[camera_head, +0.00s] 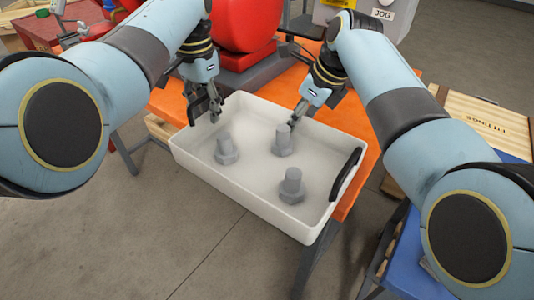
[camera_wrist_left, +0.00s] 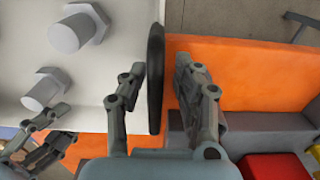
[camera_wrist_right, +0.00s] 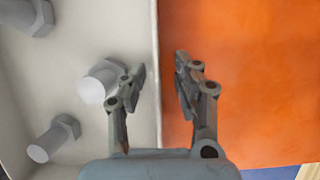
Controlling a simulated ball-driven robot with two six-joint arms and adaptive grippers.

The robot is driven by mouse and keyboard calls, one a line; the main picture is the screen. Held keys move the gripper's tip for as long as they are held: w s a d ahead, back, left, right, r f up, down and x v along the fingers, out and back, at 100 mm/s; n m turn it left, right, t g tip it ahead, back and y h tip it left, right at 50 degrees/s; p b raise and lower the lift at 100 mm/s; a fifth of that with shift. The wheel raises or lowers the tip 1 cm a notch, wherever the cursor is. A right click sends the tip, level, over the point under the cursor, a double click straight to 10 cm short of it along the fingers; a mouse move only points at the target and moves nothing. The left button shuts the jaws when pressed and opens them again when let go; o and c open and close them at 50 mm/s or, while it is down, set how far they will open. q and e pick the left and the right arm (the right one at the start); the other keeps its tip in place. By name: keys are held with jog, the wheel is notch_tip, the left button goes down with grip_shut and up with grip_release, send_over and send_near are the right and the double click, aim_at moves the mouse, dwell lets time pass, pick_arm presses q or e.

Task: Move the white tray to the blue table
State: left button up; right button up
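The white tray (camera_head: 265,205) lies on the orange table, its front end out past the table edge. It holds three grey bolts (camera_head: 283,142) and has a black handle (camera_head: 346,173) at the right end. My left gripper (camera_head: 207,108) is at the left end; in the left wrist view its open fingers stand either side of a black handle (camera_wrist_left: 155,80), with gaps. My right gripper (camera_head: 298,112) is at the far rim; in the right wrist view its open fingers straddle the tray's wall (camera_wrist_right: 155,40). The blue table (camera_head: 408,262) is at lower right, partly hidden by my right arm.
The orange table (camera_head: 372,125) also bears a red pump (camera_head: 243,25) on a grey base behind the tray. A wooden crate (camera_head: 480,118) stands at the right, by the blue table. Grey floor (camera_head: 160,240) is clear in front.

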pick_arm(q)
jog(key=shift+s+f, duration=0.1)
jog(key=shift+f, duration=0.4)
pick_arm(e)
jog(key=shift+a+f, duration=0.2)
jog(key=shift+f, duration=0.25)
pick_arm(q)
grip_shut()
pick_arm(e)
grip_shut()
